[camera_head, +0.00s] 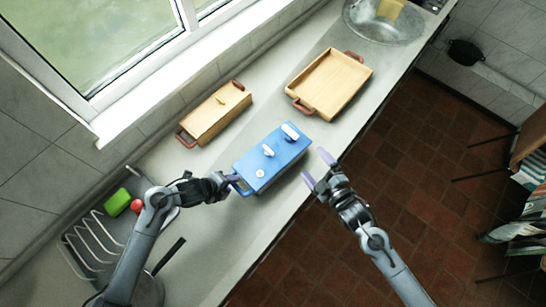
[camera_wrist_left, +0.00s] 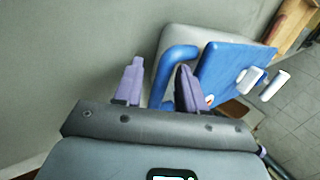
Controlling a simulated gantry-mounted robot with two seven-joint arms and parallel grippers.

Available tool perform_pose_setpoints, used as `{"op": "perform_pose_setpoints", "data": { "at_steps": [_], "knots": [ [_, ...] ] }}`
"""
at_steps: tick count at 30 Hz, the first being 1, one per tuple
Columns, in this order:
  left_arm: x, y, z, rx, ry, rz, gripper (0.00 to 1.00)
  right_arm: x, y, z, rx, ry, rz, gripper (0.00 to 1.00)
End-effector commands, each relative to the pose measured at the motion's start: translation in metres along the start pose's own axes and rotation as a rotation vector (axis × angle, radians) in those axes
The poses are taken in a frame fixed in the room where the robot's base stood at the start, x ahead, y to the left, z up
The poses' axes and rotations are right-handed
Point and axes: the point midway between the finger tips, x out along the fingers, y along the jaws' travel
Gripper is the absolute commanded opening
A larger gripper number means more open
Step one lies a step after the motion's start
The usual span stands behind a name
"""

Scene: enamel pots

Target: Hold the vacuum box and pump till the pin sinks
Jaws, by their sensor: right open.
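The blue vacuum box (camera_head: 262,170) stands on the grey counter near its front edge, with a blue loop handle at its left end. On its lid are a white pump knob (camera_head: 290,132), a smaller white piece (camera_head: 268,150) and a small round white spot (camera_head: 260,173), perhaps the pin. My left gripper (camera_head: 234,184) is at the handle. In the left wrist view, the handle (camera_wrist_left: 179,53) runs between its two spread purple fingers (camera_wrist_left: 158,88), one finger inside the loop. My right gripper (camera_head: 317,169) is open and empty, right of the box, apart from it.
A closed wooden box (camera_head: 213,115) stands by the window wall, and an open wooden tray (camera_head: 332,84) lies behind the blue box. A wire rack (camera_head: 88,240) with a green block (camera_head: 117,202) and a red ball (camera_head: 137,206) is at left. A glass bowl (camera_head: 385,25) stands far back.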

Motion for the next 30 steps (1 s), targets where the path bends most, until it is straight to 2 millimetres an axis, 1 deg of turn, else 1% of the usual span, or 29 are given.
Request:
{"op": "perform_pose_setpoints", "data": {
  "at_steps": [17,23,30],
  "knots": [
    [-0.003,-0.005,0.001,0.002,-0.002,-0.008,0.40,0.000,0.002,-0.001,0.000,0.000,0.000,0.99],
    [-0.015,-0.013,0.001,0.004,-0.002,-0.008,0.40,-0.003,0.013,-0.008,0.000,0.000,0.000,0.99],
    [-0.035,-0.026,0.001,0.003,-0.002,-0.009,0.40,-0.008,0.032,-0.020,0.000,0.000,0.000,0.99]
  ]
}}
